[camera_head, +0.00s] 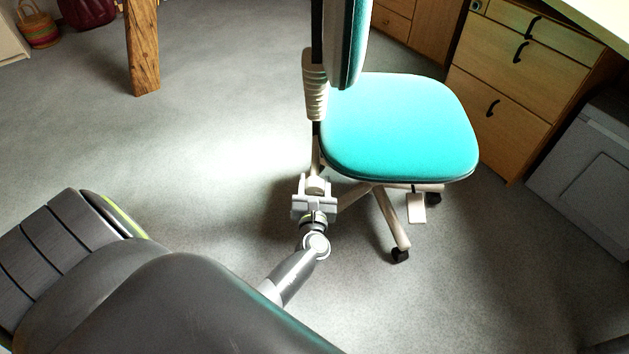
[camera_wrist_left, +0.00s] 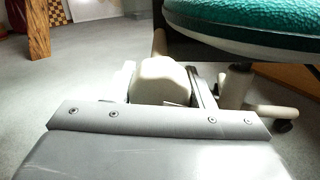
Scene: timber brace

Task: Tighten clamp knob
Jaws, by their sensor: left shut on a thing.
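The clamp knob (camera_wrist_left: 160,78) is a rounded cream piece under the back edge of the teal chair seat (camera_head: 400,128). In the left wrist view it sits between the two fingers of my left gripper (camera_wrist_left: 163,88). My left gripper also shows in the head view (camera_head: 315,187), low behind the chair, shut on the knob. The gripper hides the knob's lower part in the wrist view. The chair's backrest (camera_head: 347,40) rises above, with a ribbed cream part (camera_head: 314,85) below it. My right gripper is not in view.
The chair's base (camera_head: 390,215) has legs on dark casters near my gripper. A wooden drawer cabinet (camera_head: 510,85) and a grey box-like unit (camera_head: 590,165) stand at the right. A timber post (camera_head: 143,45) stands at the back left. The floor at the left is clear.

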